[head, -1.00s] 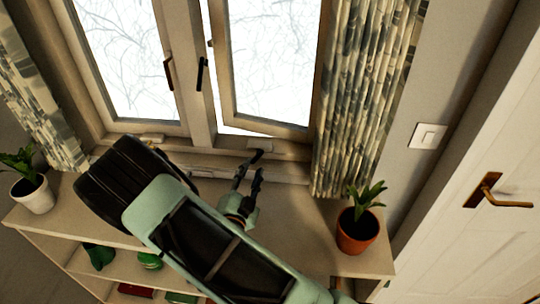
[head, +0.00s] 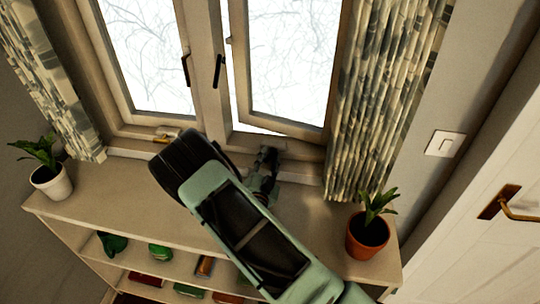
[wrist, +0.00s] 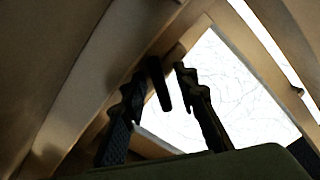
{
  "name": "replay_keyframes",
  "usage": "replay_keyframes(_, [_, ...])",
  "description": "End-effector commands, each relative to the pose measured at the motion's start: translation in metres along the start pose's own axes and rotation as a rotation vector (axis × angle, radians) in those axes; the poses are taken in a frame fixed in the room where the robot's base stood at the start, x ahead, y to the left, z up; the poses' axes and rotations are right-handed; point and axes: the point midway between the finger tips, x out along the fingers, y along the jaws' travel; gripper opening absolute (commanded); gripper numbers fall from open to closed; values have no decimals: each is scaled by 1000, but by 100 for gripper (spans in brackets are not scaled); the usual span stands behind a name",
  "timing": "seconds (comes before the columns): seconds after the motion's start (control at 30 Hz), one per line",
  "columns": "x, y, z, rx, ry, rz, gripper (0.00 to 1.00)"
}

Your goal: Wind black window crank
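The black window crank (wrist: 160,85) shows in the wrist view between the two fingers of my gripper (wrist: 157,76), with a gap visible to the right finger. The left finger is close to it; I cannot tell if they touch. My gripper is open around the crank. In the head view my gripper (head: 265,168) is at the sill below the right window sash (head: 288,122), and the crank there is mostly hidden by the fingers. The right sash stands slightly open from the frame.
A low shelf (head: 310,222) stands below the window. A terracotta-potted plant (head: 367,236) is at its right end and a white-potted plant (head: 51,182) at its left. Curtains (head: 385,95) hang on both sides. A door handle (head: 505,203) is at the far right.

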Motion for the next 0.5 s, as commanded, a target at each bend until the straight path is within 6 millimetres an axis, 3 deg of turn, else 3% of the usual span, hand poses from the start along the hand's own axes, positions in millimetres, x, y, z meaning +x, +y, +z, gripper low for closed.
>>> replay_keyframes(0.37, [6,0,0,0,0,0,26])
replay_keyframes(0.5, [6,0,0,0,0,0,11])
